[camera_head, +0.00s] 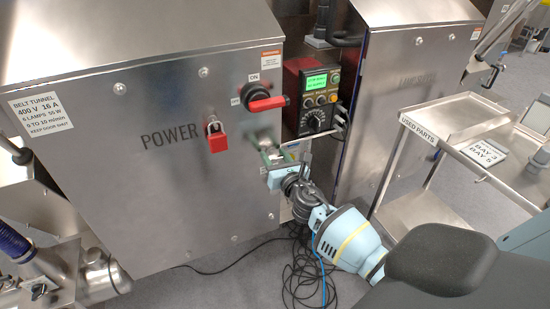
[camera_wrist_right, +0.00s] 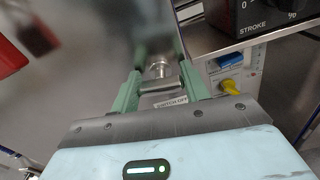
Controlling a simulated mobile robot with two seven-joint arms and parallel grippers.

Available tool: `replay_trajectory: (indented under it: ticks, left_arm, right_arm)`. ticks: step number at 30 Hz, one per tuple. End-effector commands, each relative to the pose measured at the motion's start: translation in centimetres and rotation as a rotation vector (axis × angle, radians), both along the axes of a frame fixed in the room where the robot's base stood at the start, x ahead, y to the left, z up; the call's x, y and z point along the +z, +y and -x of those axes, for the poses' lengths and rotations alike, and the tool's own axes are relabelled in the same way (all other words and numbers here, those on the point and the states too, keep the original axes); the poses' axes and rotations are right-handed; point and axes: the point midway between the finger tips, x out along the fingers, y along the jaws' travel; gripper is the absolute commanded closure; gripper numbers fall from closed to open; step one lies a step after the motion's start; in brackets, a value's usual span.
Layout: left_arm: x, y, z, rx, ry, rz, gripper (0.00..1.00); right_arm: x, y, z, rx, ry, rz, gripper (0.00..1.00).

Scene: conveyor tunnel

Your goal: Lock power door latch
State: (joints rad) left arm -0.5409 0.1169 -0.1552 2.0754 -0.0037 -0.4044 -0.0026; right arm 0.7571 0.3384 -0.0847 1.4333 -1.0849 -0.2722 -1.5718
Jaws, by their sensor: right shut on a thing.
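The steel POWER door (camera_head: 150,205) stands closed-looking in the head view. My right gripper (camera_head: 277,153) is at its right edge, below the red switch handle (camera_head: 267,104) marked ON. In the right wrist view, the green fingers of my right gripper (camera_wrist_right: 158,88) are on either side of a small metal latch piece (camera_wrist_right: 159,70) at the door edge, and the gripper is shut on it. The fingers hide part of the latch, so its turn is hard to tell. A red padlock (camera_head: 217,142) hangs on the door, left of the gripper. My left gripper is not in view.
A black control box (camera_head: 318,98) with a green display is just right of the door edge. A steel USED PARTS cart (camera_head: 440,130) stands at the right. Loose cables (camera_head: 300,270) lie on the floor below my right arm.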

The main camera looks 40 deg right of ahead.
Motion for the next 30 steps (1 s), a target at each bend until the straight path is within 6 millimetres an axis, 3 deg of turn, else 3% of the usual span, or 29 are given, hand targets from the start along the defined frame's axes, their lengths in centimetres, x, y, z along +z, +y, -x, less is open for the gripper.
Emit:
replay_trajectory:
  ticks: [30]
  left_arm:
    - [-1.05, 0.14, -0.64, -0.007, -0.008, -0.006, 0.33]
  right_arm:
    - [-0.23, -0.19, 0.06, 0.0, -0.221, -0.924, 0.77]
